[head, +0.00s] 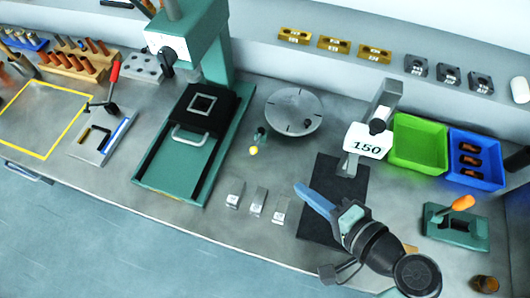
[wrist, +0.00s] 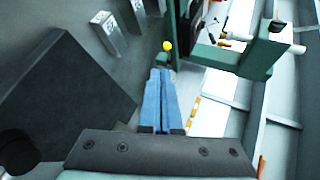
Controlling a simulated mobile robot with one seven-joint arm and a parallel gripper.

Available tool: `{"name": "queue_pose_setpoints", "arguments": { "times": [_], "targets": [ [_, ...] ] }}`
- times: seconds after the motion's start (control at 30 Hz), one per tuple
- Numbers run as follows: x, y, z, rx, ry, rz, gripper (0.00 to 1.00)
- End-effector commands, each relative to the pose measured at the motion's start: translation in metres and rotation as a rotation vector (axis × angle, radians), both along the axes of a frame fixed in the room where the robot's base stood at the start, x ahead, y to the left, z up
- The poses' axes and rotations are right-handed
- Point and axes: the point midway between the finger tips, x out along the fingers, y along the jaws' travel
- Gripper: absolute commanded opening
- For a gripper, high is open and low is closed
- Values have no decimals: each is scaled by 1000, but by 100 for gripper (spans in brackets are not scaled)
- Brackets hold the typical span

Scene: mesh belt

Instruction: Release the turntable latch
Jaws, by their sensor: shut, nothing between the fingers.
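The turntable (head: 294,111) is a round grey disc with dark marks around its rim and a small dark piece on top. At its front left is a small green latch with a yellow knob (head: 253,150). The yellow knob also shows in the wrist view (wrist: 167,46), just beyond the fingertips. My gripper (head: 299,187) has blue fingers, shut with nothing between them. It is above the bench, right and in front of the knob, apart from it. In the wrist view the closed fingers (wrist: 160,72) point toward the knob. I cannot tell how the latch engages the disc.
A green press (head: 178,170) stands left of the latch. Several small metal blocks (head: 256,203) sit in front of it. A stand with a "150" sign (head: 367,141) and a dark mat (head: 324,175) are near my arm. Green (head: 419,143) and blue (head: 475,160) bins are at right.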

Motion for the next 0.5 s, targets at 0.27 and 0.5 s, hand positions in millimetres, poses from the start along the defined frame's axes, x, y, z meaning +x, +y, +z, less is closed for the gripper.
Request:
{"name": "queue_pose_setpoints", "arguments": {
  "times": [0.27, 0.5],
  "targets": [
    [19, 16, -12, 0, 0, 4, 0],
    [56, 45, -35, 0, 1, 5, 0]
  ]
}}
